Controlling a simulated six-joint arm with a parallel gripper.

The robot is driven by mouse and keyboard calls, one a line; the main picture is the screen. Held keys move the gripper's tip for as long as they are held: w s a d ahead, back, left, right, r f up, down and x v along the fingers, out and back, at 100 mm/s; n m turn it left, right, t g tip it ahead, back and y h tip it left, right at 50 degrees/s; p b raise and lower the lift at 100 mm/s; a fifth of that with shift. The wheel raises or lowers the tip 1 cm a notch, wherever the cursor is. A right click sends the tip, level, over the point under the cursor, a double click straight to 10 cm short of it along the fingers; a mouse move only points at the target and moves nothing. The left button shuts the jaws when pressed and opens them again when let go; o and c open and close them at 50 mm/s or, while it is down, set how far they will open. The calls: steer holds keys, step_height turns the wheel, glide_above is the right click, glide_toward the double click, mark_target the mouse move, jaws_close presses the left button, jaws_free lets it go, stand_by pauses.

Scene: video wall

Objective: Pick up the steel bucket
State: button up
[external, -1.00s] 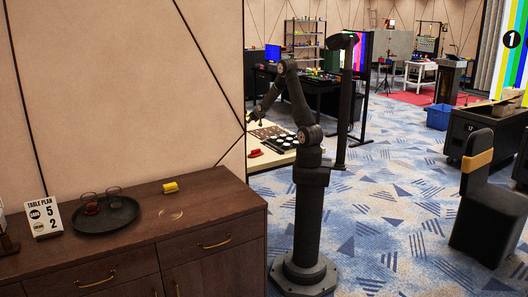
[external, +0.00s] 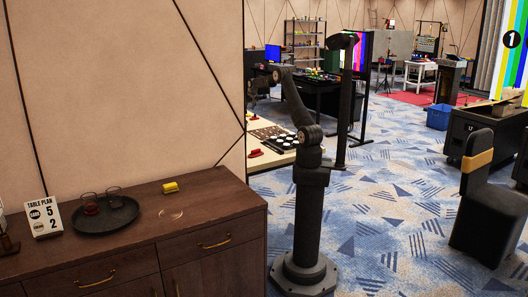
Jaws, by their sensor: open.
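I cannot make out a steel bucket in the external view. My gripper (external: 251,98) is small, dark and far off, at the end of my arm by the wall's edge. It is above the far left part of the pale table (external: 282,157), and the wall corner may hide part of it. The jaws are open, and I see nothing held in them. The left part of that table is hidden behind the wall.
A wooden sideboard (external: 215,216) with a black tray (external: 105,222) and a yellow block (external: 170,187) stands in front. A dark post stands right of my arm.

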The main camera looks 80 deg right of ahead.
steer(key=x, duration=1.3)
steer(key=shift+w+d+f, duration=0.1)
steer(key=shift+d, duration=0.2)
steer(key=shift+c, duration=0.2)
